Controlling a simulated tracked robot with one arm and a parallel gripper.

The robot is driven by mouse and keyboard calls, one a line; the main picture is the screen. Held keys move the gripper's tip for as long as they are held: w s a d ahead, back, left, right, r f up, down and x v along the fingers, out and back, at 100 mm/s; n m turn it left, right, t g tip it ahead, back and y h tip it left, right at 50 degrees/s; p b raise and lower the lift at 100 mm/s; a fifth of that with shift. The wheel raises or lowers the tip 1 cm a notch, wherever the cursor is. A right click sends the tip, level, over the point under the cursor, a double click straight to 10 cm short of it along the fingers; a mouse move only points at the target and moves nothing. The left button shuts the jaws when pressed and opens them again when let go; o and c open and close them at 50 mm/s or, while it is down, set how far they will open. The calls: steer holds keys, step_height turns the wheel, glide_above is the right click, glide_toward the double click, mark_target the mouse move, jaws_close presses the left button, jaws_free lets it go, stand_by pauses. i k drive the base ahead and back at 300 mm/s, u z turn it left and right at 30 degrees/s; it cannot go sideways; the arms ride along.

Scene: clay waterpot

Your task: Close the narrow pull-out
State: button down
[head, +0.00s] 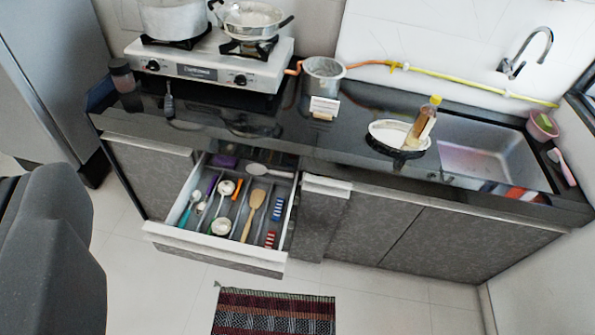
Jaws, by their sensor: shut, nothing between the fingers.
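The narrow pull-out (321,220) is a tall, slim grey front under the counter, between the open drawer and the wide cabinet doors. It has a white top edge (327,187). Its front appears to stand a little forward of the doors to its right; how far is hard to tell. My gripper's fingers are not in view. A dark rounded part of my own body fills the lower left, apart from the pull-out.
A wide drawer (215,240) full of utensils stands open just left of the pull-out. A striped rug (273,312) lies on the floor in front. Grey cabinet doors (455,242) are at right, a fridge (45,85) at left. The tiled floor (385,295) at right is clear.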

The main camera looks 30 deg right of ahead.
mark_target(322, 201)
steer(key=z, duration=0.3)
steer(key=i, duration=1)
steer(key=z, duration=0.4)
